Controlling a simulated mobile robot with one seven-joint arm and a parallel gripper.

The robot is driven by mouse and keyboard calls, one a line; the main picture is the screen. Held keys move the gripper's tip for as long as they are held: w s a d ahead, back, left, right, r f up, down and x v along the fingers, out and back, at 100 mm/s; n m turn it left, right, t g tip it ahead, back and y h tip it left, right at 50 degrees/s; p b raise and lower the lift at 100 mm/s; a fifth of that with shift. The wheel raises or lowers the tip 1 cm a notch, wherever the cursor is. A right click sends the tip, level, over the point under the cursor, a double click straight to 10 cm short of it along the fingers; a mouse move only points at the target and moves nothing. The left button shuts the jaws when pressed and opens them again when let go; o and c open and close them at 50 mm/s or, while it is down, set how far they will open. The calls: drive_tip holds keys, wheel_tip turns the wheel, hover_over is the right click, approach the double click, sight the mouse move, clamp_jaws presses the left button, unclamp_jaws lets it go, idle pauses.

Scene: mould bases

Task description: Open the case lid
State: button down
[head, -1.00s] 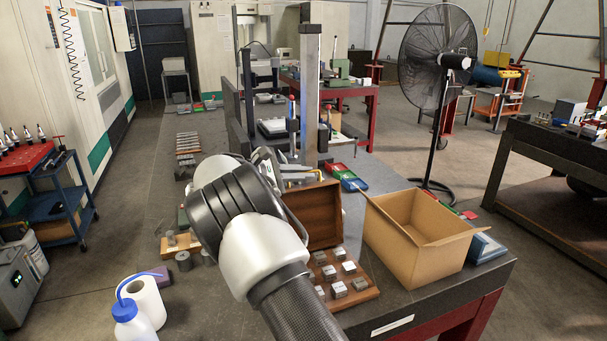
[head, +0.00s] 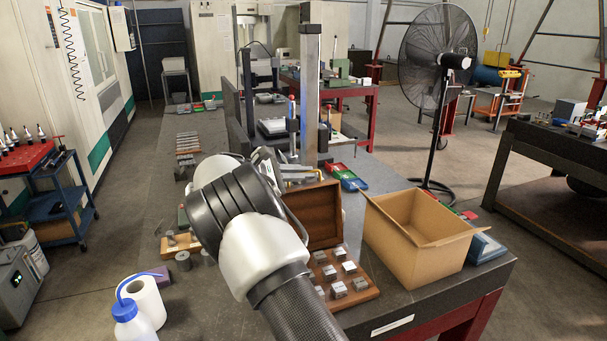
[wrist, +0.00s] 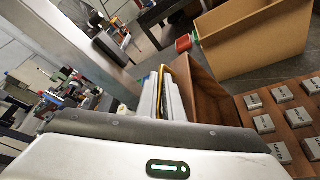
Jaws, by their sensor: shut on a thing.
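The wooden case stands open on the dark table, with its lid (head: 323,212) raised steeply on the far side of the base (head: 362,295). The base holds several grey metal blocks. In the wrist view, the lid (wrist: 204,92) is a brown panel right beside the fingers, and the base (wrist: 297,132) lies to the right. In the head view, my wrist and arm cover most of the gripper and part of the case.
An open cardboard box (head: 418,245) stands just right of the case. A squeeze bottle (head: 131,322) and a white roll (head: 146,298) are at the near left. A height gauge column (head: 311,85) rises behind the lid. Small red, green and blue bins (head: 347,178) lie beyond.

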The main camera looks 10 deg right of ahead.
idle(0.4)
drive_tip(key=shift+s+f+b, duration=0.1)
drive_tip(key=shift+s+b, duration=0.4)
drive_tip(key=shift+b, duration=0.7)
drive_tip(key=s+d+r+m+t+b, duration=0.1)
drive_tip(key=s+r+m+b, duration=0.1)
drive_tip(key=s+b, duration=0.5)
drive_tip(key=m+b, duration=0.1)
drive_tip(key=b, duration=0.1)
drive_tip(key=shift+d+t+h+b, duration=0.25)
drive_tip(key=shift+t+h+b, duration=0.05)
drive_tip(key=shift+t+b, duration=0.1)
drive_tip(key=shift+f, duration=0.1)
drive_tip(key=c, duration=2.2)
unclamp_jaws()
